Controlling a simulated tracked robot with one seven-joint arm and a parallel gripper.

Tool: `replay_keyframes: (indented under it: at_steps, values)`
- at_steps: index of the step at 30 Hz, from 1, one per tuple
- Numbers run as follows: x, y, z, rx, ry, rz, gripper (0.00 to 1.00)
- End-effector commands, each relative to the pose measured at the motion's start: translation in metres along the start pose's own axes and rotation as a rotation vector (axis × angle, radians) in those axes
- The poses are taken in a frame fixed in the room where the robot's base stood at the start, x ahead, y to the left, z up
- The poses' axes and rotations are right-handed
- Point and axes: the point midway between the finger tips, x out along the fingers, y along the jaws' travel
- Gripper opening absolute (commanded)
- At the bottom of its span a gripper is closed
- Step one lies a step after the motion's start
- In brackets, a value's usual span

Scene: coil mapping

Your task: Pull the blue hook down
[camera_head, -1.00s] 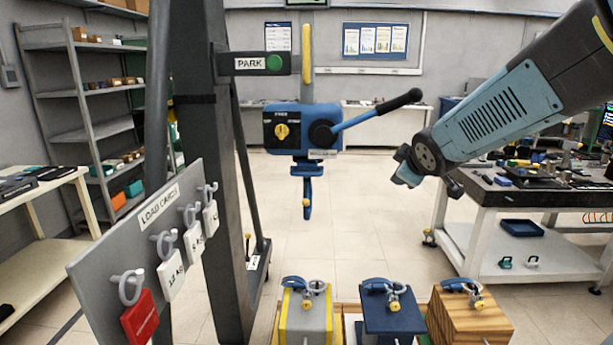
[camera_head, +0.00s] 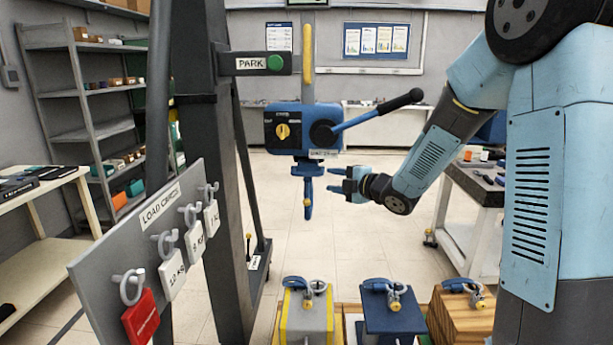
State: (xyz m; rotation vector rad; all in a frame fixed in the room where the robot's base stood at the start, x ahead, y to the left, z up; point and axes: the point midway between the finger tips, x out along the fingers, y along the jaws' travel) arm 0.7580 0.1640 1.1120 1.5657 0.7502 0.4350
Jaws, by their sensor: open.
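Below stand a grey-yellow block (camera_head: 306,318), a blue block (camera_head: 391,318) and a wooden block (camera_head: 456,316), each with a shackle on top. A dark post (camera_head: 222,200) and a load card board (camera_head: 95,268) are left. A workbench (camera_head: 470,205) is right, partly behind my arm.

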Motion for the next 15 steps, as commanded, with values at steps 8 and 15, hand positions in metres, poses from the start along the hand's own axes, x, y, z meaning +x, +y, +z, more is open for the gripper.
replay_keyframes:
  at_steps: [8,15]
  values:
    - [0.048,0.0,-0.001,0.002,0.001,0.0,0.41]
    - [0.089,-0.001,-0.001,0.002,0.002,-0.001,0.41]
